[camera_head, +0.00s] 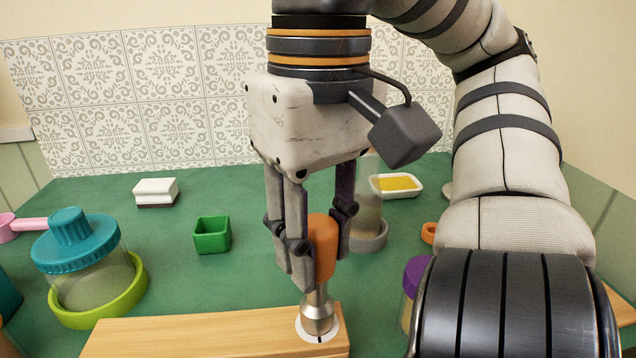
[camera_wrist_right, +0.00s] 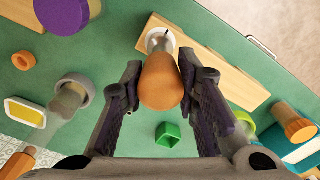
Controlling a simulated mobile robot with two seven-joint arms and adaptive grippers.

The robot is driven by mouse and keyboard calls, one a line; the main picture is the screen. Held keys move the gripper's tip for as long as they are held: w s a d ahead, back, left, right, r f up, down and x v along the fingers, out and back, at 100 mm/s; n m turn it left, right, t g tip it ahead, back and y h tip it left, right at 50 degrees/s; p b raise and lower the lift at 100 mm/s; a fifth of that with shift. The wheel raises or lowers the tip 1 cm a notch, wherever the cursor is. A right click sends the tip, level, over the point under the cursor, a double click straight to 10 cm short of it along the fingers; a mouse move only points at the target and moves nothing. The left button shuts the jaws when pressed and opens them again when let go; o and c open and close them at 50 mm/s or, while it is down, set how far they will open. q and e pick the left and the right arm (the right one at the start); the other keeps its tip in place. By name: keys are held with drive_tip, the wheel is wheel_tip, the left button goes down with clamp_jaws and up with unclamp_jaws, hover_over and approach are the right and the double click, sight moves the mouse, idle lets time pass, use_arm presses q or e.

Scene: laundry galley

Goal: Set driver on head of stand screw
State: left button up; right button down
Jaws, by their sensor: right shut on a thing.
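My right gripper (camera_head: 322,248) is shut on the orange handle of the driver (camera_head: 323,240), which points down, close to upright. Its metal shank ends over a white disc (camera_head: 331,335) with a dark mark on the wooden stand (camera_head: 200,338) at the front. In the right wrist view, the orange handle (camera_wrist_right: 161,82) sits between the fingers of the right gripper (camera_wrist_right: 161,72), with the white disc (camera_wrist_right: 143,40) and the wooden stand (camera_wrist_right: 225,75) beyond. The screw head is hidden or cannot be told from the shank, so I cannot tell whether they touch. My left gripper is out of view.
A green box (camera_head: 212,235) and a white-and-brown block (camera_head: 156,192) stand behind on the green worktop. A teal-lidded jar (camera_head: 78,240) in a lime ring is at left. A yellow-filled dish (camera_head: 397,186) stands behind right. A purple-lidded jar (camera_head: 415,275) is right of the stand.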

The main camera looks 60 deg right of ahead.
drive_tip(key=shift+f, duration=0.1)
drive_tip(key=c, duration=1.2)
unclamp_jaws()
drive_tip(key=shift+o, duration=0.2)
